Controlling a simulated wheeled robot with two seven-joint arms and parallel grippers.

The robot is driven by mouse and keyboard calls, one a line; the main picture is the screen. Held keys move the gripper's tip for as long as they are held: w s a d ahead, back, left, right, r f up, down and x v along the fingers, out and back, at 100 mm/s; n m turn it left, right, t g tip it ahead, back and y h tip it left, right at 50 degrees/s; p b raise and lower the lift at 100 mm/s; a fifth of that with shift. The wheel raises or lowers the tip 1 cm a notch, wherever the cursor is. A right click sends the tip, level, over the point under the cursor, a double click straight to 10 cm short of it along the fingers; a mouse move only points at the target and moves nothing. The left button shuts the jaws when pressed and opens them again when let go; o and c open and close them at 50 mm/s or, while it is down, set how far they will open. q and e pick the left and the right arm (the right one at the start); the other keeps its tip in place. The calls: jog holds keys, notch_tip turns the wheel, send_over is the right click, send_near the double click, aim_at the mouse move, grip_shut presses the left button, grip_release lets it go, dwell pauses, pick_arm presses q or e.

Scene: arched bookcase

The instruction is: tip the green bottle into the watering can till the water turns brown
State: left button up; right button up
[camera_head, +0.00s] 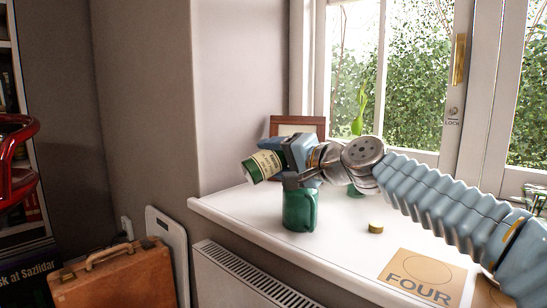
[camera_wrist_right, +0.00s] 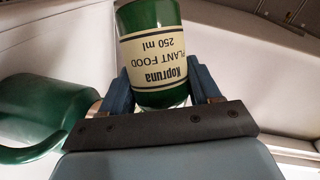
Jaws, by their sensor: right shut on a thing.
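The green bottle (camera_head: 264,166), with a cream plant food label, is tilted in my right gripper (camera_head: 285,160) above the windowsill. In the right wrist view the fingers grip both sides of the bottle (camera_wrist_right: 158,48), and its label reads upside down. The green watering can (camera_head: 300,210) stands upright on the sill just below the gripper. It also shows at the left of the right wrist view (camera_wrist_right: 45,115). The can's opening, the water and its colour are hidden, as is the bottle's mouth. My left gripper is out of view.
A small round yellowish cap (camera_head: 376,227) and a card marked FOUR (camera_head: 415,275) lie on the white sill (camera_head: 345,240). A framed picture (camera_head: 297,124) and a green plant (camera_head: 358,110) stand behind. A radiator (camera_head: 245,280) and brown suitcase (camera_head: 120,280) are below.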

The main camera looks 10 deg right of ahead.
jog(key=r+n+p, duration=0.1)
jog(key=r+p, duration=0.1)
jog(key=d+r+n+h+p, duration=0.1)
jog(key=r+p, duration=0.1)
jog(key=p, duration=0.1)
jog(key=r+n+p, duration=0.1)
jog(key=r+p, duration=0.1)
jog(key=p, duration=0.1)
jog(key=shift+w+d+n+h, duration=0.15)
jog(key=shift+d+n+h, duration=0.05)
jog(key=shift+n+h, duration=0.1)
jog(key=d+r+n+h+p, duration=0.1)
jog(key=n+p, duration=0.1)
jog(key=p, duration=0.1)
jog(key=w+d+r+n+h+p, duration=0.1)
jog(key=d+r+n+p, duration=0.1)
jog(key=p, duration=0.1)
jog(key=shift+p, duration=0.3)
jog(key=shift+d+n+h, duration=0.25)
jog(key=shift+n+h, duration=0.15)
jog(key=shift+n, duration=0.1)
jog(key=shift+w+d+r+n+h+p, duration=0.15)
jog(key=shift+d+n+h+p, duration=0.1)
jog(key=shift+d+n, duration=0.15)
jog(key=shift+w+d+f+n+h+p, duration=0.15)
jog(key=shift+d+n+h, duration=0.15)
jog(key=shift+n, duration=0.2)
jog(key=shift+r, duration=0.1)
